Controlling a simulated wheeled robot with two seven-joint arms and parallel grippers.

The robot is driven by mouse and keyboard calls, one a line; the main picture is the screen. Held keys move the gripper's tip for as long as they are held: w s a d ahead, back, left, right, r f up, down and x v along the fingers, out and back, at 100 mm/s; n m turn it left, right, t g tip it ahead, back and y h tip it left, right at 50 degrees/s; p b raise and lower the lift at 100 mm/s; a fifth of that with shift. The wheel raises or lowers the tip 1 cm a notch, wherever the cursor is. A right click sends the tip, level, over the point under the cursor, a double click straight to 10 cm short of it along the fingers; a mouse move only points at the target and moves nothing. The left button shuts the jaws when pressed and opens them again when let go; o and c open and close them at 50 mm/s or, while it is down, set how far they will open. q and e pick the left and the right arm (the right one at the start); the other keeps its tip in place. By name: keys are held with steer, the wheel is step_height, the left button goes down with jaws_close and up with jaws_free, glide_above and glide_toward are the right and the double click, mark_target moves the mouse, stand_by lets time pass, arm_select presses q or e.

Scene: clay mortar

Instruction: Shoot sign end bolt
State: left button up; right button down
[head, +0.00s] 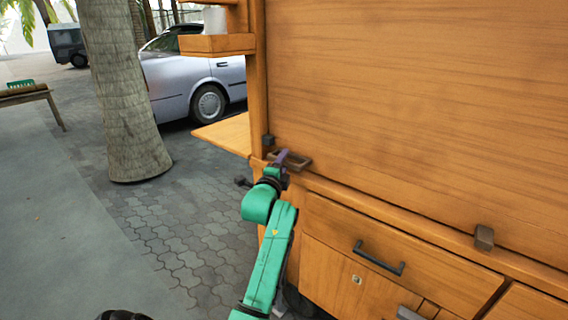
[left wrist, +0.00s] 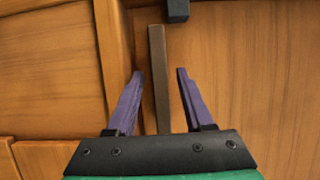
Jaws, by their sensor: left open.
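A brown bar (left wrist: 160,80), which looks like the bolt's handle, stands out between my left fingers in the left wrist view. In the head view it shows as a small brown bracket-like piece (head: 301,162) at the lower left corner of the large wooden panel (head: 420,100). My left gripper (left wrist: 158,75) is open, its purple fingers on either side of the bar with a gap to each. In the head view the left gripper (head: 282,158) is at the bracket. A dark block (left wrist: 177,10) sits just beyond the bar. My right gripper is out of view.
A ledge runs under the panel, with another small block (head: 484,238) at right. Below are a drawer with a dark handle (head: 379,258) and a keyhole plate. A side shelf (head: 226,134) juts out left. A palm trunk (head: 118,90) and car (head: 196,80) stand beyond.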

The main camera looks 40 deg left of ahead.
arm_select(q)
jaws_close()
stand_by(1.4)
